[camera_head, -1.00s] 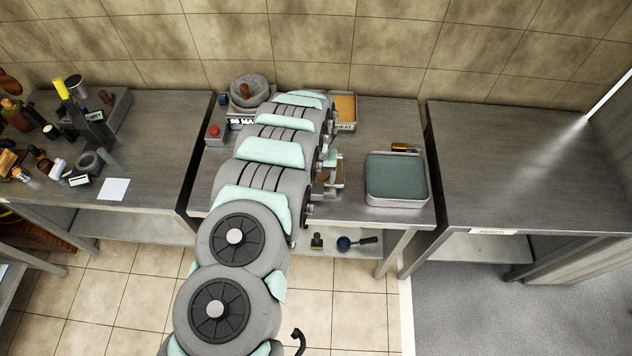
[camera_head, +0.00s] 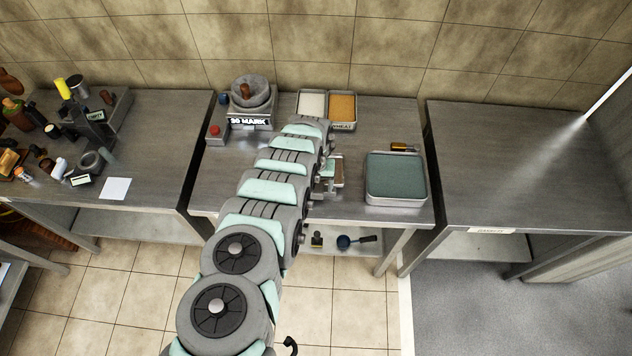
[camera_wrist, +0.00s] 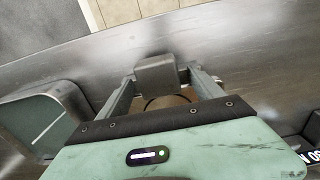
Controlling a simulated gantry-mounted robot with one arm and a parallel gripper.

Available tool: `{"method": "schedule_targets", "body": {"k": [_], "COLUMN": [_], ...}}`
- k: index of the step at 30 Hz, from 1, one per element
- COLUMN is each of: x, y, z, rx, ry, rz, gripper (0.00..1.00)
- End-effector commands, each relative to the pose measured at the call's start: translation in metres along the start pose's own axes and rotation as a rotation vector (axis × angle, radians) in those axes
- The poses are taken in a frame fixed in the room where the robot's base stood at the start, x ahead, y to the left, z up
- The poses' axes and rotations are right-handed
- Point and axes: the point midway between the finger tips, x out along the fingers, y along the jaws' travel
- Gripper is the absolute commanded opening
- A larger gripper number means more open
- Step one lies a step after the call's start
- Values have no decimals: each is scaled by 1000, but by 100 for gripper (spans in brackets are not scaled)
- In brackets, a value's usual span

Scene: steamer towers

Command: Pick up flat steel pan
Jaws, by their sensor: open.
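A small, flat, metal-rimmed pan with a brownish inside (camera_head: 339,171) lies on the middle table, partly hidden by my arm and gripper. It looks like the flat steel pan, but I cannot be sure. My gripper (camera_head: 328,186) is open beside or over its left side in the head view. In the wrist view my gripper (camera_wrist: 165,82) has its fingers apart, pointing at the tabletop. A brownish surface with a dark curved edge (camera_wrist: 171,102) shows between the fingers, partly covered by a grey block. I see no grip on anything.
A large steel tray with a green inside (camera_head: 396,178) stands to the right; it also shows in the wrist view (camera_wrist: 45,112). Behind are a wheat tray (camera_head: 343,108), a white-filled tray (camera_head: 312,103) and a mortar on a scale (camera_head: 249,92). The right table is mostly clear.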

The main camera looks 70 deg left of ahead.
Motion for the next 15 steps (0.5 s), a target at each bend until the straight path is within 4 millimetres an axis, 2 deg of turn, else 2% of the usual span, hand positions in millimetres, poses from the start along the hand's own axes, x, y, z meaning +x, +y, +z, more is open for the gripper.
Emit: {"method": "schedule_targets", "body": {"k": [2,15], "x": [0,0], "y": [0,0], "z": [0,0], "rx": [0,0], "ry": [0,0], "rz": [0,0], "gripper": [74,38]}}
